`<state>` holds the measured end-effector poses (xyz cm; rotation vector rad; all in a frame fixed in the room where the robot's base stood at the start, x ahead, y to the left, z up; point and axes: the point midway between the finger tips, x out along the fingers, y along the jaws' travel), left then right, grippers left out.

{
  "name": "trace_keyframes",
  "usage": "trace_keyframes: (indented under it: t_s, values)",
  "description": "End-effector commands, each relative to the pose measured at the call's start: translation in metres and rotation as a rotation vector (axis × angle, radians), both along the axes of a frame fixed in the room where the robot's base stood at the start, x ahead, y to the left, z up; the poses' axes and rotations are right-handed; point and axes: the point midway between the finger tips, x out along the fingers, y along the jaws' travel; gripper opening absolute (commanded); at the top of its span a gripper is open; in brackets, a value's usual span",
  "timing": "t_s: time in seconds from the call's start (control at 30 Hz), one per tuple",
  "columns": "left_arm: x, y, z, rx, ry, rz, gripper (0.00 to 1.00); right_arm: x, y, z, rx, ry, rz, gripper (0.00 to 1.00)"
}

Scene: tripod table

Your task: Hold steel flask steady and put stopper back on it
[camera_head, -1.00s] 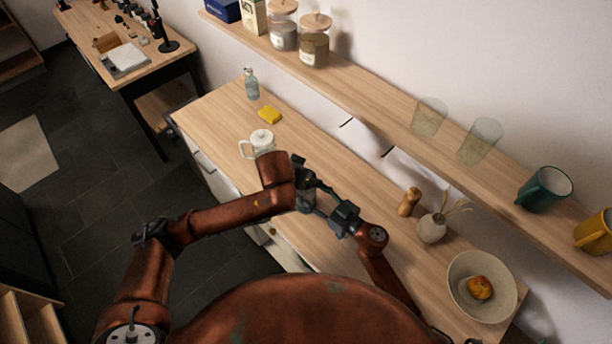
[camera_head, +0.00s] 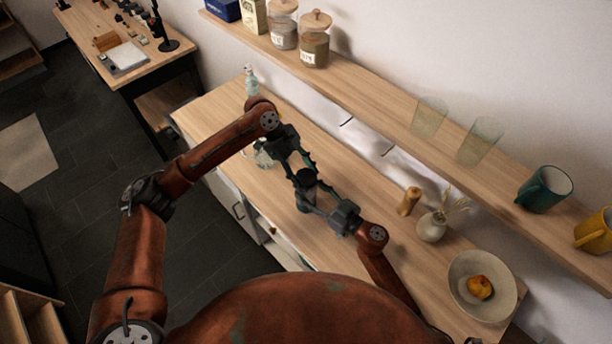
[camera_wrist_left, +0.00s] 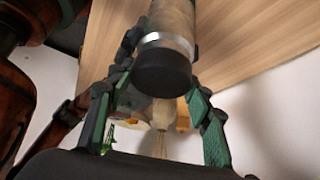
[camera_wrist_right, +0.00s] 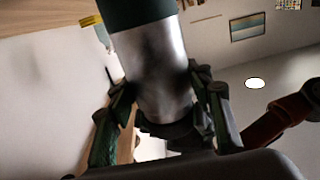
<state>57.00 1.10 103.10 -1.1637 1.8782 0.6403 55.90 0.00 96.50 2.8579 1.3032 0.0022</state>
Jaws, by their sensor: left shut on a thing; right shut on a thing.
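The steel flask (camera_wrist_right: 160,65) is held in my right gripper (camera_head: 310,192), whose fingers close around its steel body in the right wrist view. That view shows a dark green band at one end of the flask. The black stopper (camera_wrist_left: 163,70) is at the flask's other end, and its dark top also shows in the head view (camera_head: 305,178). My left gripper (camera_head: 304,170) is shut on the stopper, with its fingertips on either side. The stopper is in line with the flask and no gap shows between them. I cannot tell whether it is fully seated.
A pepper mill (camera_head: 409,201), a small vase (camera_head: 431,229) and a bowl (camera_head: 470,302) stand to the right on the counter (camera_head: 330,258). A glass bottle (camera_head: 252,86) is at the far left; a pot (camera_head: 264,158) is mostly behind my left arm. A shelf (camera_head: 380,105) runs along the wall.

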Motion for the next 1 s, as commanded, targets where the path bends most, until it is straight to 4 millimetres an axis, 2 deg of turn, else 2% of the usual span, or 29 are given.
trace_keyframes:
  t_s: [0.03, 0.4, 0.5, 0.7, 0.97, 1.0]
  values:
    - [0.0026, -0.0029, 0.0002, -0.001, -0.001, -0.080, 0.25, -0.0027, 0.0009, -0.0070, -0.008, 0.007, 0.004, 0.00]
    - [-0.0008, -0.0060, -0.0006, -0.001, -0.001, -0.793, 0.25, -0.0031, 0.0016, -0.0070, -0.008, 0.007, 0.005, 0.00]
    - [-0.0016, -0.0054, -0.0009, -0.001, 0.000, -0.942, 0.25, -0.0032, 0.0018, -0.0070, -0.008, 0.007, 0.005, 0.00]
    - [-0.0021, -0.0038, -0.0011, -0.008, 0.001, -1.081, 0.25, -0.0031, 0.0020, -0.0070, -0.007, 0.007, 0.006, 0.00]
    - [-0.0025, -0.0044, -0.0011, -0.012, 0.000, -1.088, 0.25, -0.0031, 0.0023, -0.0070, -0.006, 0.008, 0.006, 0.00]
    - [-0.0026, -0.0046, -0.0012, -0.013, -0.001, -1.088, 0.48, -0.0031, 0.0023, -0.0070, -0.006, 0.008, 0.006, 0.00]
